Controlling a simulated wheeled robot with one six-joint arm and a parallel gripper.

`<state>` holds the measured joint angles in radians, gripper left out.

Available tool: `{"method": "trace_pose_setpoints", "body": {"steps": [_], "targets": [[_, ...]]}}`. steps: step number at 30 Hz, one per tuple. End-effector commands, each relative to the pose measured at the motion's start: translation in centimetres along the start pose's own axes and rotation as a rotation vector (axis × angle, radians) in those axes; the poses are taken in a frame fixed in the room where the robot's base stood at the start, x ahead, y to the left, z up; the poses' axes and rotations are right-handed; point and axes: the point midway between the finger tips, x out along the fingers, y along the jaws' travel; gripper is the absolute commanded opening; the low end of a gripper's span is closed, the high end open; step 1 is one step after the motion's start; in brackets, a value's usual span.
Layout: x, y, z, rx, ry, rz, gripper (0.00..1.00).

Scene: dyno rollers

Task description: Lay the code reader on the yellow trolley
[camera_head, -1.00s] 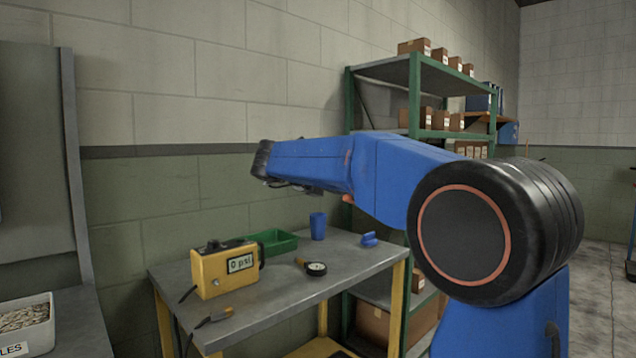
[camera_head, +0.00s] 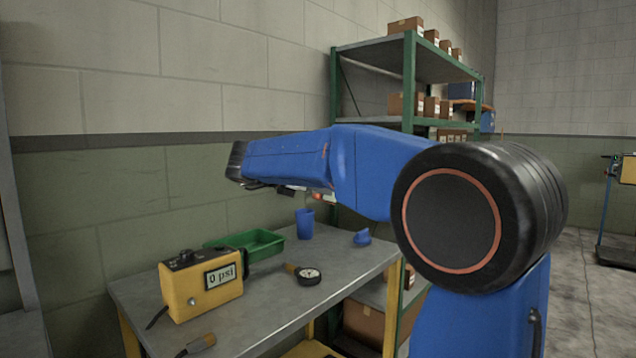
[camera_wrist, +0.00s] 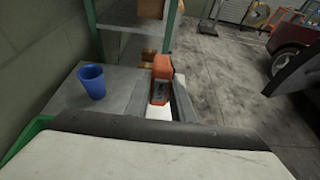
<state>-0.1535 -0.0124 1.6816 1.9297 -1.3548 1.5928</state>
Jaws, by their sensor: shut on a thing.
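My gripper (camera_wrist: 160,104) is shut on the orange and dark code reader (camera_wrist: 161,72) in the wrist view. The reader sits between the two grey fingers, with a white part below it. In the head view, my blue arm hides most of the gripper, and only a small orange and white bit shows under the arm. I cannot make out the yellow trolley for certain. A yellow-topped stand (camera_head: 628,168) with a blue post is cut off at the right edge of the head view.
A grey-topped workbench (camera_head: 250,318) carries a yellow pressure box (camera_head: 190,290), a green tray (camera_head: 262,243), a blue cup (camera_head: 305,224) and a round gauge (camera_head: 309,276). Green shelving (camera_head: 409,80) with boxes stands behind. Open floor (camera_head: 585,275) lies to the right.

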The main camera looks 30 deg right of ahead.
Motion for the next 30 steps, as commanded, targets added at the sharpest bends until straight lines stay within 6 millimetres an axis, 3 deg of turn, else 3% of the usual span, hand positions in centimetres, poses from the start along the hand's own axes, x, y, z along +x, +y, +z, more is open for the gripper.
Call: {"method": "trace_pose_setpoints", "body": {"steps": [30], "targets": [[3.6, 0.0, -9.2, -0.002, -0.001, 0.000, 0.00]]}}
